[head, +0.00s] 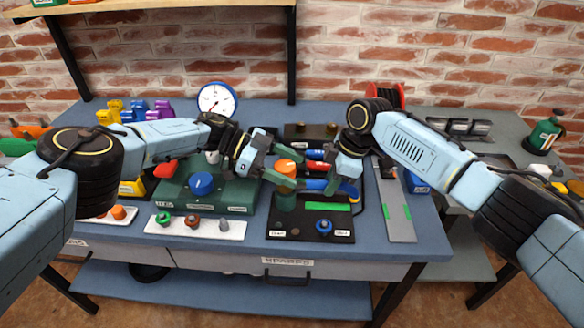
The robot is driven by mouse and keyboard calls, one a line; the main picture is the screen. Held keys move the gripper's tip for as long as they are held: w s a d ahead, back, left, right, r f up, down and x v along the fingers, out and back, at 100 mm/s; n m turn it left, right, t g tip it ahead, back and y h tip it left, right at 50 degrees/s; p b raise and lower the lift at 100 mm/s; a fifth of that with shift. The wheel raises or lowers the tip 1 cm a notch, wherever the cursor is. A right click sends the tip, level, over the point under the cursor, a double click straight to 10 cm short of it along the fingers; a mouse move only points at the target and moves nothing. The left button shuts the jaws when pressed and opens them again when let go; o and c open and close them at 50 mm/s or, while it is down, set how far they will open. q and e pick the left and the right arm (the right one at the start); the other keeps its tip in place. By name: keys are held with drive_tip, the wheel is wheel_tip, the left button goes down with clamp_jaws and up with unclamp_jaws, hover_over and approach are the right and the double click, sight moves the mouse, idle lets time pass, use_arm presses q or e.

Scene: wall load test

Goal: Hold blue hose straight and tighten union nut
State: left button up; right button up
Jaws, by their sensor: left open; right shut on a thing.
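The blue hose (316,184) lies across the dark board on the bench. My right gripper (335,184) is shut on it at its right part. The fingers hide the join between hose and nut.
A green box with a blue knob (201,183) and a round gauge (217,100) stand left. A white strip with several fittings (194,224) lies in front. A blue knob (324,226) is on the dark board's front. A grey plate (396,205) lies right.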

use_arm(q)
drive_tip(key=v, duration=1)
drive_tip(key=shift+a+r, duration=0.2)
drive_tip(key=shift+a, duration=0.15)
drive_tip(key=shift+w+a, duration=0.1)
drive_tip(key=shift+s+a+n+t, duration=0.55)
drive_tip(key=shift+s+n+t, duration=1.55)
drive_tip(key=shift+t, duration=0.4)
drive_tip(key=x, duration=1.2)
drive_tip(key=shift+w+a+f, duration=0.1)
drive_tip(key=shift+f, duration=0.05)
drive_tip(key=c, duration=1)
